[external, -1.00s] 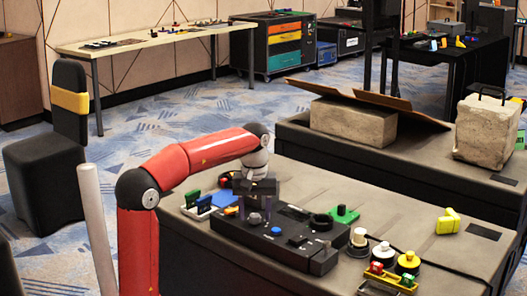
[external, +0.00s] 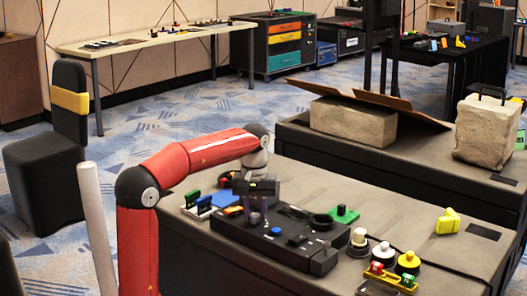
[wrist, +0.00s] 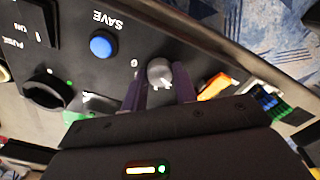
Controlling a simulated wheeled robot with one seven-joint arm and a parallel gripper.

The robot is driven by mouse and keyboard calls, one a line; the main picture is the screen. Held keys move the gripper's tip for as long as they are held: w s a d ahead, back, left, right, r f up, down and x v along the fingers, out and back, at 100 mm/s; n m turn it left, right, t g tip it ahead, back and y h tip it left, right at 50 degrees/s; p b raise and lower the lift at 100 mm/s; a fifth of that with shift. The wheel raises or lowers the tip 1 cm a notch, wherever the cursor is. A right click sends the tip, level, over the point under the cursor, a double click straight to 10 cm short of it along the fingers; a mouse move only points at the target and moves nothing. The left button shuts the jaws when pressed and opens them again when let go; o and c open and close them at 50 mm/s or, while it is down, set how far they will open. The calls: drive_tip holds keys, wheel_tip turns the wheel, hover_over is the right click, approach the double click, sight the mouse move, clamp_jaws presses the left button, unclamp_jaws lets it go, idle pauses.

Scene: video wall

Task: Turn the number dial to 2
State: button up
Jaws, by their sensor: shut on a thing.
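The number dial (wrist: 159,72) is a small grey knob on a black control panel (wrist: 120,30). In the wrist view my gripper (wrist: 160,82) has one purple-grey finger on each side of it and is shut on it. A white 0 is printed on the panel left of the knob; other numerals cannot be made out. In the external view the panel (external: 310,252) lies on the grey table. My gripper (external: 256,215) points down over its left part, and the dial is hidden there by the fingers.
In the external view, a green block (external: 343,214), white button (external: 381,253) and yellow button (external: 408,263) stand to the right.

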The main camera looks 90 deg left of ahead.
sight(255, 215)
drive_tip(key=shift+m+p, duration=0.65)
drive_tip(key=shift+m, duration=1.85)
drive_tip(key=o, duration=1)
drive_tip(key=shift+c, duration=0.2)
wheel_tip(255, 215, up, 8)
drive_tip(key=shift+f, duration=0.1)
